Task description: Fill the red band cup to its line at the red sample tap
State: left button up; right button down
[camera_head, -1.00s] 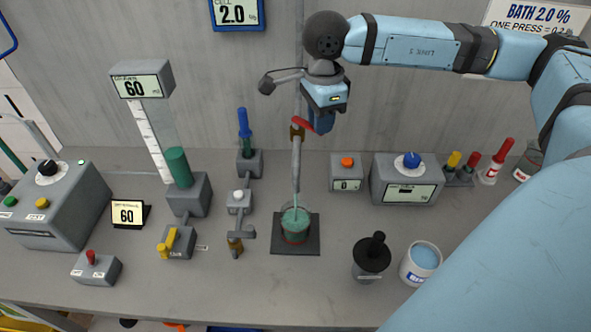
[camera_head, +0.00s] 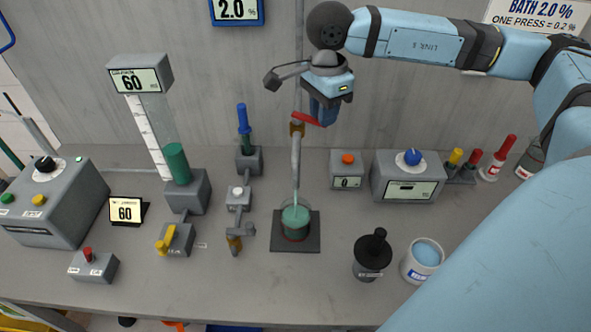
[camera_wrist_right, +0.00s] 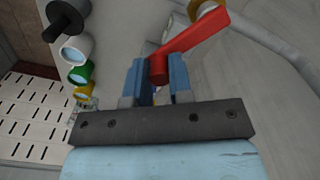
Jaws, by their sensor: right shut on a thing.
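The red band cup (camera_head: 295,224) stands upright on a dark square pad (camera_head: 282,245) below the red sample tap. It holds green liquid, and a thin green stream runs into it from the spout (camera_head: 296,160). I cannot make out its fill line. The tap's red lever (camera_head: 306,119) is at the top of the spout; it also shows in the right wrist view (camera_wrist_right: 200,42). My right gripper (camera_head: 322,112) is shut on the end of the lever, its blue fingers (camera_wrist_right: 158,82) on either side of it. My left gripper is not in view.
A black lidded pot (camera_head: 371,258) and a white tub (camera_head: 421,261) stand right of the pad. A grey box with an orange button (camera_head: 347,160) and a blue-knob box (camera_head: 408,178) stand behind. A yellow-handled valve (camera_head: 172,240) and a brass spout (camera_head: 234,244) are at left.

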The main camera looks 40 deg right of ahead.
jog(key=n+b, duration=0.1)
jog(key=n, duration=0.1)
jog(key=w+d+n, duration=0.1)
jog(key=n, duration=0.1)
jog(key=d+n+b, duration=0.1)
jog(key=shift+w+d+n+b, duration=0.2)
jog(key=shift+w+n+b, duration=0.15)
jog(key=shift+w+n, duration=0.05)
grip_release()
notch_tip(320, 180, up, 9)
jog(key=p, duration=0.4)
jog(key=shift+p, duration=0.4)
dwell(0.6)
